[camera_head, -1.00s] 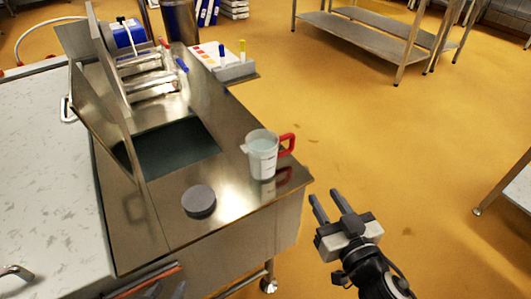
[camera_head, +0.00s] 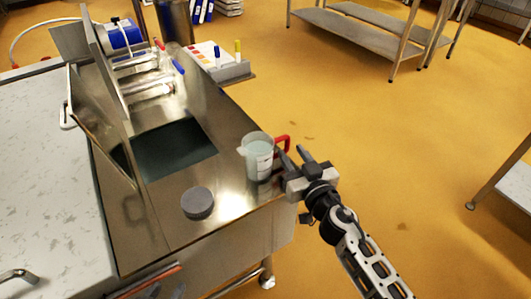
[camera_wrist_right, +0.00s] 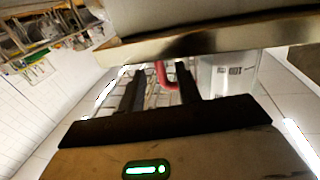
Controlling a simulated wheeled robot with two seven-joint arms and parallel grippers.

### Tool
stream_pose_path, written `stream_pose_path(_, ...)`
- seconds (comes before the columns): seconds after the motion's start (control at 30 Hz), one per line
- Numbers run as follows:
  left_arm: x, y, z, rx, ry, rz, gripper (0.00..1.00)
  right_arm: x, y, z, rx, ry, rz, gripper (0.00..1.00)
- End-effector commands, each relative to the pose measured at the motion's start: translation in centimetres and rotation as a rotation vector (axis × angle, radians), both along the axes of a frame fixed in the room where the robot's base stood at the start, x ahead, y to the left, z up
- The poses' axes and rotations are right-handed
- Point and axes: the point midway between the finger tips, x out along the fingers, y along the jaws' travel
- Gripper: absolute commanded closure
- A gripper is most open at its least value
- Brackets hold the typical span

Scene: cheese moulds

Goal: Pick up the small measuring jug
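The small measuring jug (camera_head: 257,160) is a translucent cup with a red handle (camera_head: 283,142), upright near the right edge of the steel counter. My right gripper (camera_head: 295,154) is open and at the handle side of the jug. In the right wrist view the red handle (camera_wrist_right: 163,74) shows between the two dark fingers (camera_wrist_right: 160,88), and the jug's pale, marked wall (camera_wrist_right: 228,72) is to their right. I cannot tell whether a finger touches the handle.
A round grey disc (camera_head: 197,203) lies on the steel counter (camera_head: 232,200) left of the jug. A dark recessed opening (camera_head: 172,150) is behind it. A holder with coloured pens (camera_head: 233,70) stands at the far end.

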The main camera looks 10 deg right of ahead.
Motion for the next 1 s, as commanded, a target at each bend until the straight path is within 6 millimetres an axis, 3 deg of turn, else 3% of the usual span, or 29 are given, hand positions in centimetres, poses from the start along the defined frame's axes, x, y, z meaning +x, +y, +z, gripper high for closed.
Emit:
stream_pose_path(0.2,-0.2,0.1,-0.3,0.010,0.010,-0.003,0.64,3.2,0.5,0.3,-0.001,-0.002,0.000,0.66)
stream_pose_path(0.5,0.0,0.1,-0.2,0.009,0.006,-0.004,0.64,3.8,0.6,0.3,0.001,0.000,0.000,0.66)
stream_pose_path(0.53,0.0,0.1,-0.1,0.009,0.006,-0.004,0.64,3.8,0.6,0.3,0.001,0.000,0.000,0.69)
stream_pose_path(0.63,0.0,0.1,0.0,0.008,0.003,-0.004,0.64,3.8,0.6,0.3,0.001,-0.001,0.000,0.97)
stream_pose_path(0.67,0.0,0.1,0.0,0.008,0.003,-0.004,0.64,3.8,0.6,0.3,0.001,-0.001,0.000,1.00)
stream_pose_path(1.0,0.1,0.1,0.2,0.008,0.000,-0.004,0.64,3.8,0.6,0.5,0.001,-0.003,0.000,1.00)
